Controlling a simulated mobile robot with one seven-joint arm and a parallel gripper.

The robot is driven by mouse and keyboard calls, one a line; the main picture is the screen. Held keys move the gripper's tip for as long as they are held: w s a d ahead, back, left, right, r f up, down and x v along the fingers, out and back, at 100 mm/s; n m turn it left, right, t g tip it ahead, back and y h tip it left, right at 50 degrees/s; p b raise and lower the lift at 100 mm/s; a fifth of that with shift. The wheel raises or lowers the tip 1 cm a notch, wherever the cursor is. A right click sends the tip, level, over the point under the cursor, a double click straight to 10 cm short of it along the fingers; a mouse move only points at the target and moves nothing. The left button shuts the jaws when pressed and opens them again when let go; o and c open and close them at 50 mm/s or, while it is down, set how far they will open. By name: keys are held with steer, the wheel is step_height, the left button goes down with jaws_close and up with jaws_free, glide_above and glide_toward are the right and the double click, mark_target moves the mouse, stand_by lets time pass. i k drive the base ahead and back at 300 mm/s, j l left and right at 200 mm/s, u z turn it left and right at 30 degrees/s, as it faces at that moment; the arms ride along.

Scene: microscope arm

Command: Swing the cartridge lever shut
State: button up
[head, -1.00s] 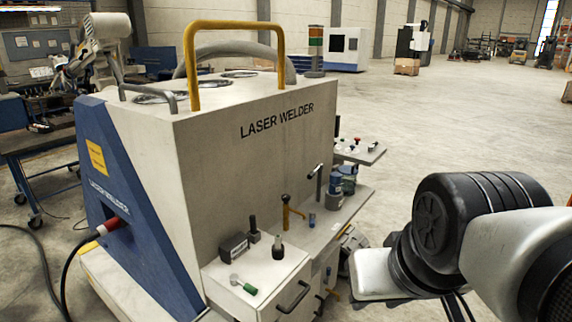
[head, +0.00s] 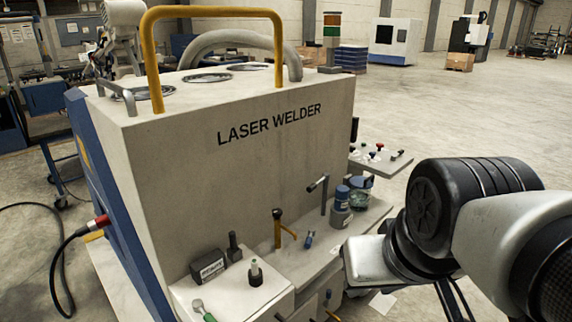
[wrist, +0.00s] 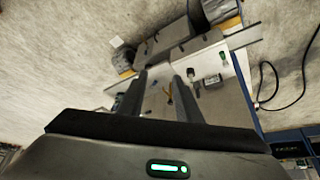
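The laser welder (head: 225,190) stands in front of me, with several small levers on its lower ledge. A yellow lever (head: 277,230) with a dark top stands upright against its face, a yellow arm reaching right. A dark post with a crosswise grey-black handle (head: 322,190) stands farther right. A green-handled lever (head: 204,311) lies on the near block. I cannot tell which is the cartridge lever. In the wrist view, my gripper (wrist: 161,76) is open and empty, pointing toward the welder. The yellow lever (wrist: 169,93) shows between its fingers, apart from them. The head view shows my arm, not the fingers.
A dark labelled block (head: 209,267) and a black-based peg (head: 255,273) stand on the near block. Blue-grey bottles (head: 341,198) stand on the right ledge, below a side shelf with knobs (head: 375,160). A cable lies on the floor at left. Open floor lies at right.

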mark_target(325, 177)
steer(key=i+l+u, duration=0.1)
steer(key=l, duration=0.25)
steer(key=i+l, duration=0.35)
steer(key=i+l+u, duration=0.15)
steer(key=i+l, duration=0.75)
steer(key=i, duration=0.15)
